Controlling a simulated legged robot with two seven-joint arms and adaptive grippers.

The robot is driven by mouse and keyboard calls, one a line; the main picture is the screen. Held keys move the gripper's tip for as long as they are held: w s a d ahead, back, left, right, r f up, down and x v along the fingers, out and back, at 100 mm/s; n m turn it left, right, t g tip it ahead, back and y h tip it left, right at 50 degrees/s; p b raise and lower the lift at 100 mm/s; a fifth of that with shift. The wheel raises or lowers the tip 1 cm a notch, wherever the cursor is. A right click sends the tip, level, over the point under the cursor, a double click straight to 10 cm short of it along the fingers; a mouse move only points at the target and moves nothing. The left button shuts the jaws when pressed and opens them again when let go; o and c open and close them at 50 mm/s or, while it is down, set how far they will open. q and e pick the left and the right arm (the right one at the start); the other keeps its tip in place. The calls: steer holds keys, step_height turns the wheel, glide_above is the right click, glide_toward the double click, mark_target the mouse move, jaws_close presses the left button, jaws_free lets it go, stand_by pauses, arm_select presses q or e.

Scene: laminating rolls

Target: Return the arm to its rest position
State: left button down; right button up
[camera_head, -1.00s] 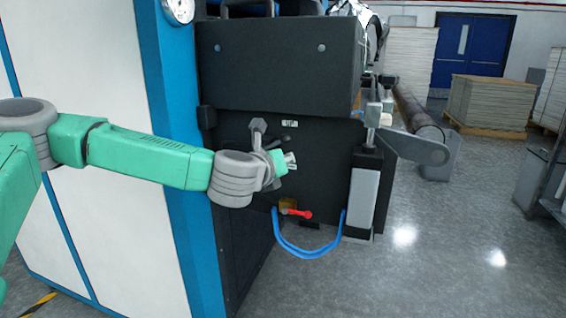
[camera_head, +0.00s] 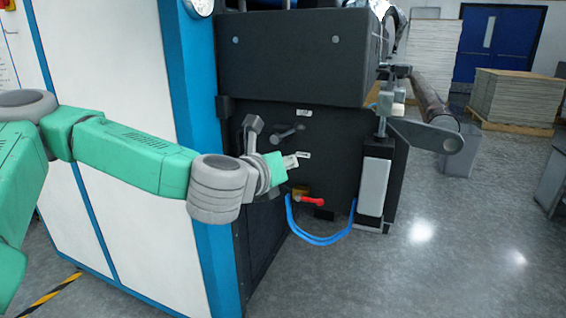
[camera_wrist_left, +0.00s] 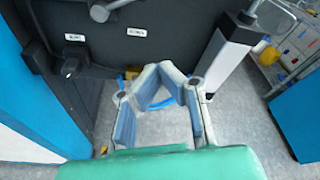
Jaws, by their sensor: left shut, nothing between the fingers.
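My green and grey left arm (camera_head: 130,153) comes in from the left in the head view, in front of the machine. My left gripper (camera_head: 292,161) is at its end, before the black lower panel (camera_head: 335,150) and above the red-handled valve (camera_head: 312,201). Its fingers are small and partly hidden by the wrist there. In the left wrist view the gripper (camera_wrist_left: 160,85) shows blue-padded fingers, shut with nothing between them. A grey lever handle (camera_head: 288,133) on the panel shows just above the gripper, apart from it in the picture. My right gripper is not in view.
A white and blue cabinet (camera_head: 120,215) stands close behind my left arm. A blue hose (camera_head: 318,240) loops below the valve. A grey-white cylinder (camera_head: 373,188) and a roller arm (camera_head: 428,135) stand at the right. Open floor (camera_head: 450,260) lies right of the machine.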

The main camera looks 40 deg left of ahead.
arm_select(q)
steer(key=s+d+f+m+g+h+p, duration=0.1)
steer(key=s+d+f+m+g+h, duration=0.1)
steer(key=s+d+f+m, duration=0.45)
steer(key=s+d+f+m+g+h+p, duration=0.1)
steer(key=d+f+m+g, duration=0.2)
steer(key=f+m, duration=0.65)
steer(key=s+d+f+m+g+h, duration=0.2)
steer(key=s+d+f+m, duration=0.25)
steer(key=f+m, duration=0.35)
steer(key=s+a+f+m+g+y+p, duration=0.1)
steer(key=s+a+f+m+g, duration=0.2)
steer(key=s+f+m, duration=0.3)
steer(key=s+a+f+m+g+y+p, duration=0.1)
steer(key=s+a+f+m+g, duration=0.3)
steer(key=s+m, duration=0.8)
step_height(320, 180, down, 3)
steer(key=a+y, duration=0.1)
steer(key=a, duration=0.1)
steer(key=shift+s+a+m+g, duration=0.2)
steer(key=shift+a+m+g, duration=0.1)
steer(key=shift+m, duration=0.1)
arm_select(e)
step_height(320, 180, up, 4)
